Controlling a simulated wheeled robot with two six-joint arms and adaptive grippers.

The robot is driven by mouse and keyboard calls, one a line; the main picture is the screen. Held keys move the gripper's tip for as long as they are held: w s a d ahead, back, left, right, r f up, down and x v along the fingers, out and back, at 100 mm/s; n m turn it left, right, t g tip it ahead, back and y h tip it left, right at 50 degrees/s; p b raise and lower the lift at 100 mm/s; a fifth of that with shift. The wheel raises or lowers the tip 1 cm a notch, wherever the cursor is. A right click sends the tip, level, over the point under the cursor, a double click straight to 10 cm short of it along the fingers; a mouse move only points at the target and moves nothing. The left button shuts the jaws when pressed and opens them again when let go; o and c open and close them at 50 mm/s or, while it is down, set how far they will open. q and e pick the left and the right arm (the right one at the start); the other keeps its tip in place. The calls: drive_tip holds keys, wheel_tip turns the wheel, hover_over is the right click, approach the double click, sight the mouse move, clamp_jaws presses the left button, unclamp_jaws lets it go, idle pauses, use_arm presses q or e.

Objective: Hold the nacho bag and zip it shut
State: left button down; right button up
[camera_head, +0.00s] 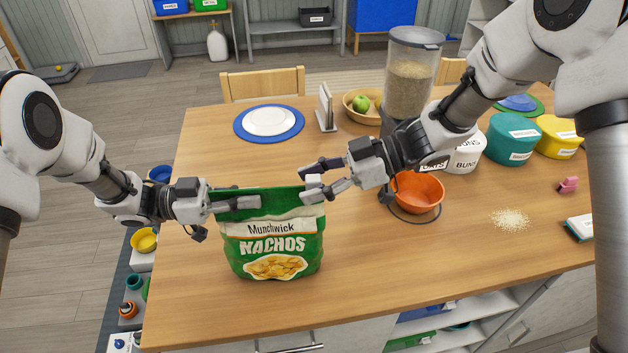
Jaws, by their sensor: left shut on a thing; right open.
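The green nacho bag (272,247) stands upright near the front left of the wooden table, its label facing me. My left gripper (246,200) is shut on the bag's upper left edge. My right gripper (312,182) is open at the bag's top right corner, with its fingers pointing left. A small white piece (312,179) sits at that corner between the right fingers; it looks like the zip slider, but the fingers partly hide it. I cannot tell whether the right fingers touch it.
An orange bowl (418,192) stands under the grain dispenser (409,85), right of the bag. A blue-rimmed plate (269,122) lies behind. Teal (511,139) and yellow (558,137) canisters stand at right, near spilled grain (510,219). The table's front centre is clear.

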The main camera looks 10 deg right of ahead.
sight(279, 188)
clamp_jaws()
drive_tip(key=shift+a, duration=0.15)
drive_tip(key=a, duration=0.4)
drive_tip(key=shift+w+f, duration=0.1)
unclamp_jaws()
drive_tip(key=shift+w, duration=0.1)
drive_tip(key=r+v, duration=0.1)
drive_tip(key=v, duration=1.1)
drive_tip(key=x, duration=1.2)
drive_tip(key=shift+d+f, duration=0.1)
drive_tip(key=shift+f, duration=0.1)
